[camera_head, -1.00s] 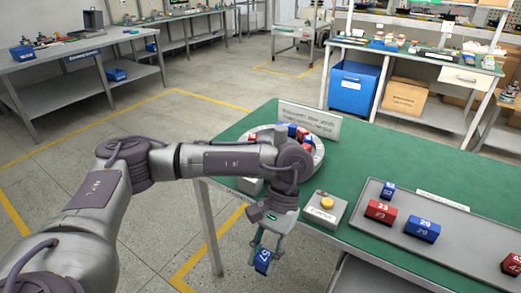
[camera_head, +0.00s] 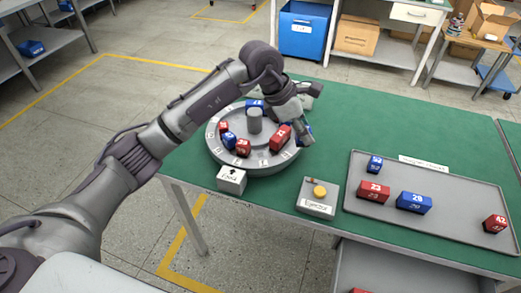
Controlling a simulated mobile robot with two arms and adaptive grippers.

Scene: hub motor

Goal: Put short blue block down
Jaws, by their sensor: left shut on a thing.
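The round grey hub (camera_head: 262,163) stands on the green table, with a grey post (camera_head: 255,121) in its middle and red and blue blocks around its rim. My left gripper (camera_head: 306,138) is at the hub's right side, pointing down. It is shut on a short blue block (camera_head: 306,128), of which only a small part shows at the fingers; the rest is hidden. I cannot tell whether this block touches the hub. My right gripper is not in view.
A large red block (camera_head: 281,138) sits on the hub just left of my gripper. A box with a yellow button (camera_head: 318,197) and a small white box (camera_head: 232,180) stand in front. A grey tray (camera_head: 450,212) at right holds several blocks.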

